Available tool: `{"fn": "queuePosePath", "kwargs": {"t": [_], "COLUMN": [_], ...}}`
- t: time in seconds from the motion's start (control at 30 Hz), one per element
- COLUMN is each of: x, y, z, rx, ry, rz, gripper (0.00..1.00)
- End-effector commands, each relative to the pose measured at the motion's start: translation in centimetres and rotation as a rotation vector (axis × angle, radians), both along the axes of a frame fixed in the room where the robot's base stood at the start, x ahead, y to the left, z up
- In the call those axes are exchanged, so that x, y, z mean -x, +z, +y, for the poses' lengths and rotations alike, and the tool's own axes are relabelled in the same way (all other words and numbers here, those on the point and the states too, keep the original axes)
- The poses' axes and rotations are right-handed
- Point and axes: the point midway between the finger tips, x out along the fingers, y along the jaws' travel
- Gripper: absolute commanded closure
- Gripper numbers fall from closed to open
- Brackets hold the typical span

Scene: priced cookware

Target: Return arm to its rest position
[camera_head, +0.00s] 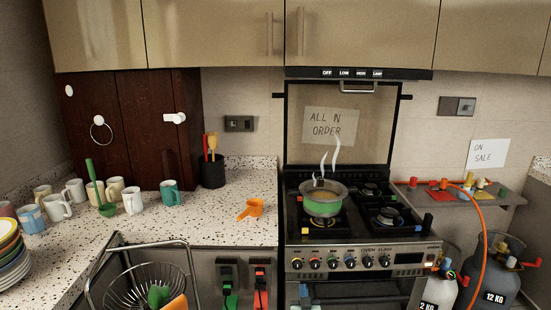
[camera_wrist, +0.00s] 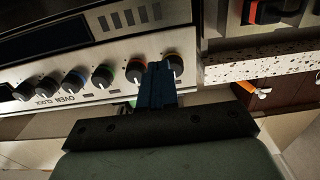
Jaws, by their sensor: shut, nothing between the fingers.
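My gripper (camera_wrist: 158,85) shows in the wrist view with its blue fingers together and nothing between them. The fingers overlap the picture of the control panel close to the end knob (camera_wrist: 173,64); I cannot tell whether they touch it. The head view does not clearly show my gripper. The stove (camera_head: 360,252) stands at the right of the counter there, with a row of coloured knobs on its front.
A steaming pot (camera_head: 323,198) stands on a lit front burner. Mugs (camera_head: 132,200) and an orange scoop (camera_head: 252,209) are on the speckled counter (camera_head: 215,226). A dish rack (camera_head: 123,242) stands at front left. Gas cylinders (camera_head: 493,273) and an orange hose (camera_head: 483,238) are at right.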

Motion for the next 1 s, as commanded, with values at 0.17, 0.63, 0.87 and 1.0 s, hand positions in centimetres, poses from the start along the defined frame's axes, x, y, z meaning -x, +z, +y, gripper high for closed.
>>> {"fn": "queuePosePath", "kwargs": {"t": [0.17,0.63,0.87,1.0], "x": [0.1,4.8,11.7,17.8], "y": [-0.6,-12.0,-17.7,-21.2], "z": [0.2,3.5,3.5,2.3], "rx": [-0.032,-0.088,-0.057,-0.023], "ry": [0.01,0.16,0.188,0.174], "rz": [0.03,0.664,1.058,1.324], "gripper": [1.0,1.0,1.0,1.0]}}
